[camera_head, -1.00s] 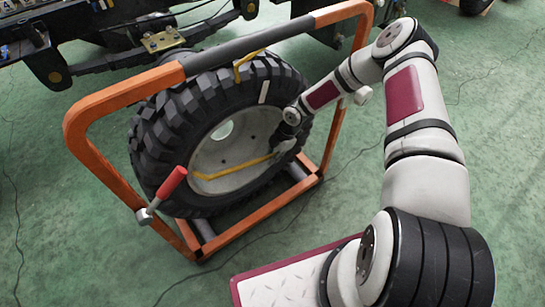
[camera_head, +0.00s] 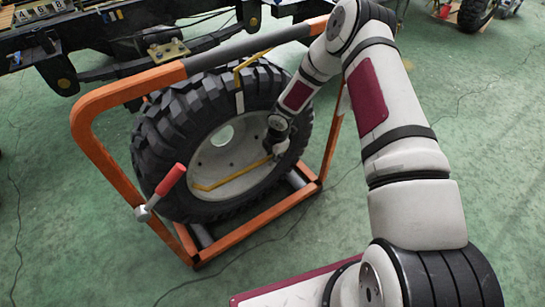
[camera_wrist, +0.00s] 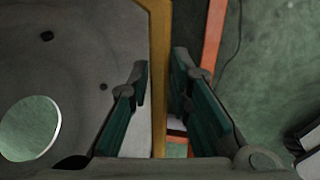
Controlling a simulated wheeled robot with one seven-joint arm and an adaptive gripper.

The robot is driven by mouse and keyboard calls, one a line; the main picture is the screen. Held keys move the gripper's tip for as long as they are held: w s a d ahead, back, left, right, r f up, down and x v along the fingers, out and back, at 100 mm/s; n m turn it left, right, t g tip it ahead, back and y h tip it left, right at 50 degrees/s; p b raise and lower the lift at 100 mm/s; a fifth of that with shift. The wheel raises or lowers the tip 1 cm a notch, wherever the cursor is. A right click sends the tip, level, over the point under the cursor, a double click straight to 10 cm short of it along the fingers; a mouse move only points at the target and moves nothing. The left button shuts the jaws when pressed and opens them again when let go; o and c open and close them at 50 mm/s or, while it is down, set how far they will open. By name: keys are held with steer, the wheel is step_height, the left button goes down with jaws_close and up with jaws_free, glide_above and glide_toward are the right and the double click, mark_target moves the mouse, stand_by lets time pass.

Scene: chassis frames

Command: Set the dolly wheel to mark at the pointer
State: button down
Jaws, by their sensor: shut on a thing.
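The dolly wheel (camera_head: 165,140) is a black knobbly tyre with a grey hub, standing upright inside an orange frame. A pale mark (camera_head: 240,103) on the tyre sidewall sits just below the tip of the yellow pointer (camera_head: 237,78), closely in line with it. A yellow bar (camera_head: 225,179) crosses the lower hub. My gripper (camera_head: 276,151) is at the bar's right end. In the wrist view, the bar (camera_wrist: 159,30) runs between the fingers of my gripper (camera_wrist: 160,65), which is shut on it. The exact contact is dark.
The orange frame (camera_head: 100,150) surrounds the wheel, with a red-handled lever (camera_head: 170,180) on its left post. A dark vehicle chassis (camera_head: 100,50) stands behind. Thin cables lie on the green floor (camera_head: 80,230), which is otherwise open in front and at right.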

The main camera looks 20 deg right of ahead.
steer(key=c, duration=1.4)
jaws_free()
steer(key=shift+c, duration=0.2)
step_height(320, 180, up, 12)
steer(key=s, duration=0.2)
steer(key=shift+d, duration=0.4)
steer(key=shift+s+f, duration=0.1)
steer(key=shift+s, duration=0.05)
